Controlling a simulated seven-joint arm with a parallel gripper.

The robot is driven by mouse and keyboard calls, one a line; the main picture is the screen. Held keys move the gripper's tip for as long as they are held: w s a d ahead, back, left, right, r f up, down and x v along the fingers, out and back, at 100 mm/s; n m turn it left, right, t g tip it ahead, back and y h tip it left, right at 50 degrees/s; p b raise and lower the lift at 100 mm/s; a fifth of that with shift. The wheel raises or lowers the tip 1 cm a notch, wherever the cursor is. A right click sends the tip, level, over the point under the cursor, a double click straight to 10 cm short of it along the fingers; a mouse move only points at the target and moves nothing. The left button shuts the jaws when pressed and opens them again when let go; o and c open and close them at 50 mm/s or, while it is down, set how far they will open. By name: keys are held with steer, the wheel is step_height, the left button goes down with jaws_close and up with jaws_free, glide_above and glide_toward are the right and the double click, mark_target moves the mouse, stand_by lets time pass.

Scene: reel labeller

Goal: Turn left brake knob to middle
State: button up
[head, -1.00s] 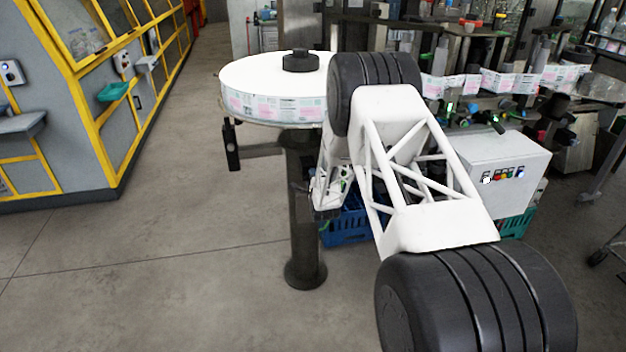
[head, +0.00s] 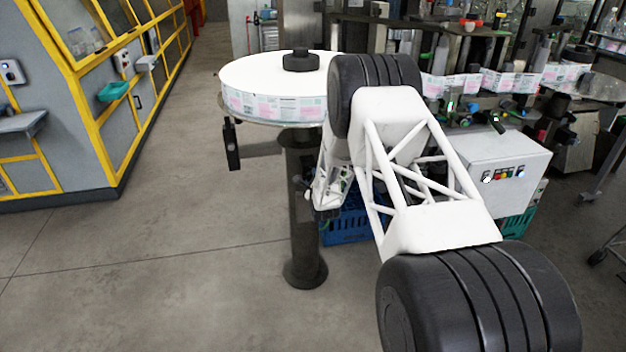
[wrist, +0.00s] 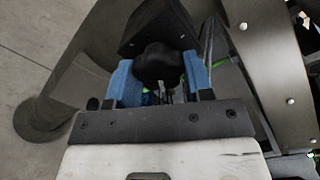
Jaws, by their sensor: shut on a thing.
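The black lobed brake knob (wrist: 158,62) shows in the upper middle of the wrist view, in front of a dark block. My gripper (wrist: 160,72) has blue fingers, one on each side of the knob. It is shut on the knob. The knob's pointing direction cannot be read. In the head view my white arm covers the knob and most of the gripper. The reel table (head: 262,72), with a white label reel and a black hub, stands on a dark post left of my arm.
A dark post (head: 303,235) stands close to my wrist. A blue crate (head: 345,228) is behind my arm. A white control box (head: 508,160) with coloured buttons is at the right. A yellow-framed machine (head: 75,90) is at the far left, with open floor between.

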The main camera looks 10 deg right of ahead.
steer(key=o, duration=0.9)
steer(key=shift+s, duration=0.1)
steer(key=s, duration=0.7)
steer(key=shift+s, duration=0.3)
